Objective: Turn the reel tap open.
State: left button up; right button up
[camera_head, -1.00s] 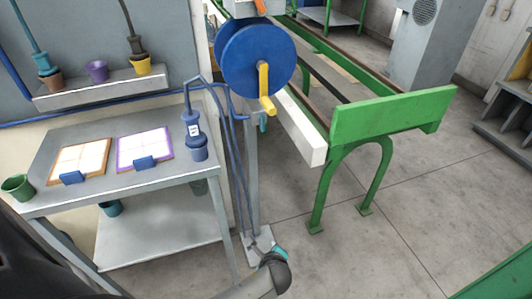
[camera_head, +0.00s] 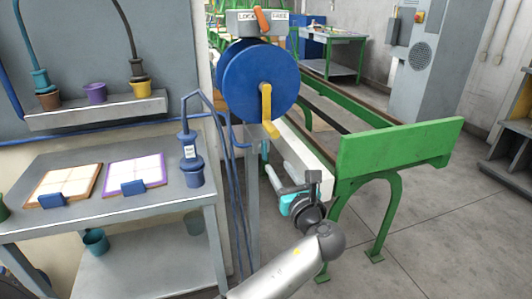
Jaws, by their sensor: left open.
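The blue reel (camera_head: 250,82) is a large round drum with a yellow crank handle (camera_head: 266,108). A small teal part (camera_head: 264,149), which looks like the reel tap, sits under the reel on the grey post. Its exact setting is too small to tell. My left gripper (camera_head: 278,168) is open and empty, its fingers pointing up and left, just below and right of the teal part, apart from it as far as I can see. My right gripper is not in view.
Above the reel a grey box (camera_head: 243,24) carries an orange lever between LOCK and FREE labels. A grey table (camera_head: 95,217) at left holds two framed panels and a blue nozzle (camera_head: 191,160) on a hose. A green-framed bench (camera_head: 400,148) stands at right. Open floor lies at lower right.

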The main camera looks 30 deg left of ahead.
aim_at(265, 149)
pick_arm(q)
jog(key=b+x, duration=0.3)
jog(key=x, duration=0.6)
jog(key=shift+f, duration=0.1)
jog(key=shift+b+x, duration=0.4)
jog(key=shift+x, duration=0.65)
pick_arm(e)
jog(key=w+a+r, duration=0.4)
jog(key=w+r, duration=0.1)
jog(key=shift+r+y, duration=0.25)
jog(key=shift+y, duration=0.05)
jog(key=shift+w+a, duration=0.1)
pick_arm(q)
grip_shut()
